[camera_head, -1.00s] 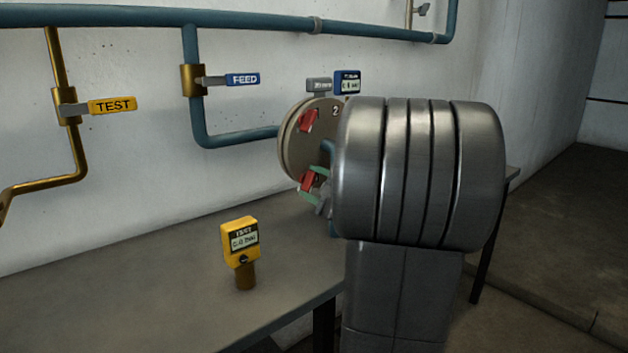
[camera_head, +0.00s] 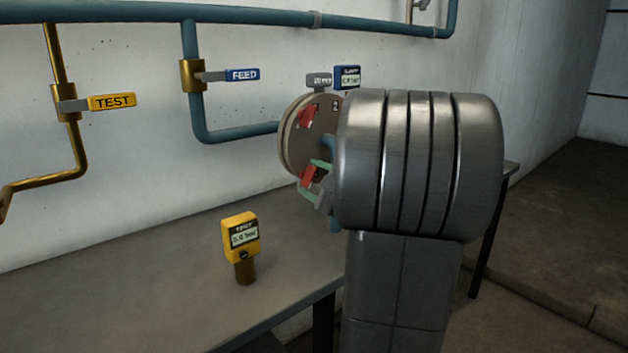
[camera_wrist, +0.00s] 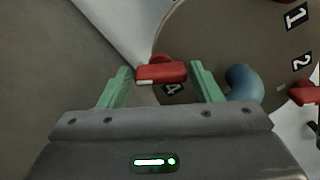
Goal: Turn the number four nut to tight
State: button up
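The number four nut is a red bar-shaped piece (camera_wrist: 162,73) beside a black "4" label (camera_wrist: 173,89) on the round flange cover (camera_wrist: 225,45). It lies about level across the wrist view and also shows in the head view (camera_head: 307,176). My gripper (camera_wrist: 161,69) has its two green fingers on either side of this nut. A narrow gap seems to show on each side, so the fingers look open around it. In the head view my gripper (camera_head: 313,180) is at the cover's lower part, and my wrist hides the cover's right side.
Another red nut (camera_head: 307,116) is higher on the cover; one also sits by the "2" label in the wrist view (camera_wrist: 304,93). A blue pipe (camera_wrist: 243,83) is close to the right finger. A yellow TEST gauge (camera_head: 241,236) stands on the bench (camera_head: 150,285). FEED (camera_head: 242,75) and TEST (camera_head: 111,102) handles are left.

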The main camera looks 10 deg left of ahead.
jog(key=p+v, duration=0.1)
jog(key=v, duration=1.2)
jog(key=shift+s+d, duration=0.25)
jog(key=shift+d, duration=0.05)
jog(key=b+x, duration=0.1)
jog(key=x, duration=1.3)
jog(key=shift+d, duration=0.1)
